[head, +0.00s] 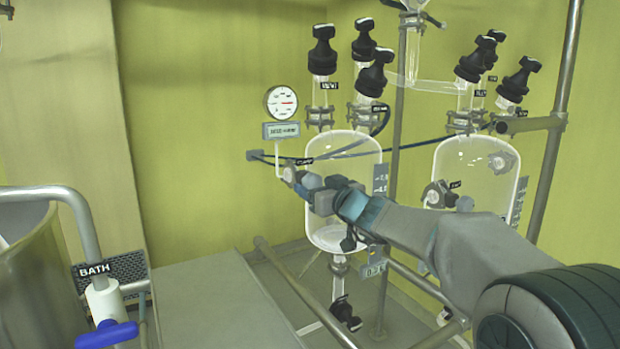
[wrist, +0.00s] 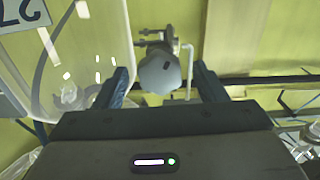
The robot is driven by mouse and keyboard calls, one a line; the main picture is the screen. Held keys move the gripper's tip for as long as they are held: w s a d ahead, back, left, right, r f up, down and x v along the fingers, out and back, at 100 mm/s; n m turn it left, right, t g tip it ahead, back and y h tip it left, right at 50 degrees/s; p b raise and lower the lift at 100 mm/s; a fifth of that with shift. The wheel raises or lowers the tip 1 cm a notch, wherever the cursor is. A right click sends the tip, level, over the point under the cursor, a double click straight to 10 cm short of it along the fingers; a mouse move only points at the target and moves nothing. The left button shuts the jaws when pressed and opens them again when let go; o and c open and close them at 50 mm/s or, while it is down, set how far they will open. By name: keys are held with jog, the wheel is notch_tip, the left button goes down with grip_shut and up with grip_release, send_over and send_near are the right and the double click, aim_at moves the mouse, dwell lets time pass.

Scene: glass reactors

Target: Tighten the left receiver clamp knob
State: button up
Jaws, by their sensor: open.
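The left receiver (head: 345,150) is a clear glass vessel on a metal frame. Its clamp knob (head: 290,174) is a small round grey knob at the vessel's left side, under a small black label. In the wrist view the knob (wrist: 160,73) shows a pale grey round face with a dark mark. My gripper (head: 308,184) reaches across the front of the left receiver toward the knob. In the wrist view my gripper (wrist: 162,78) is open, with one finger on each side of the knob and visible gaps. I cannot tell how deep the knob sits between the fingers.
A pressure gauge (head: 281,103) stands above the knob. The right receiver (head: 480,165) has its own clamp knob (head: 436,194). Metal posts (head: 397,130) and dark hoses run close to my arm. A bath (head: 40,270) and a grey bench top (head: 215,300) are at the left.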

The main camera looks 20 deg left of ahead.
aim_at(315, 185)
jog(key=shift+p+x, duration=0.5)
jog(key=shift+x, duration=1.45)
jog(key=c, duration=1)
jog(key=shift+f+b, duration=0.15)
jog(key=shift+b, duration=0.2)
